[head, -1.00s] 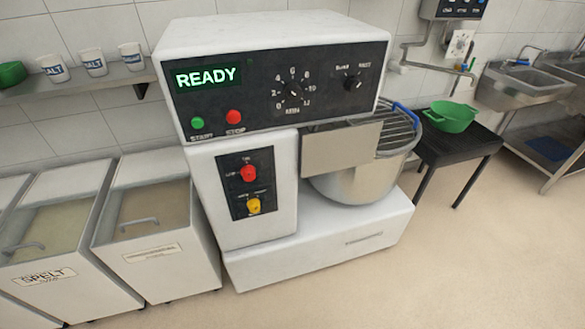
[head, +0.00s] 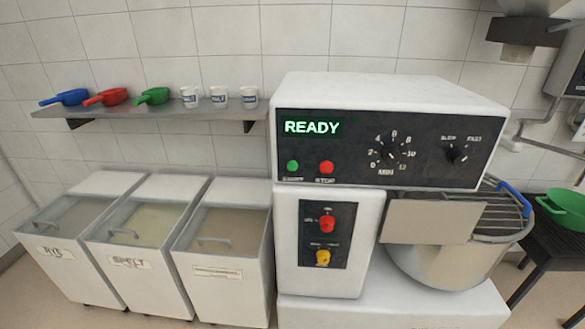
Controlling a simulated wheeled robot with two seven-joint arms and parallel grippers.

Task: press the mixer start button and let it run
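The mixer (head: 330,245) is a white machine with a dark control panel (head: 350,175) across its top. Its display (head: 312,127) reads READY in green. The green start button (head: 292,166) is at the panel's lower left, with the red stop button (head: 326,168) just right of it. A timer dial (head: 390,152) marked MIN and a slow/fast knob (head: 455,153) are further right. The steel bowl (head: 450,262) sits at the right under a wire guard (head: 490,212). Neither of my grippers is in view.
Flour bins (head: 222,285) stand left of the mixer. A wall shelf (head: 150,118) holds scoops and cups. A green bowl (head: 566,208) stands on a dark table (head: 548,250) at the right.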

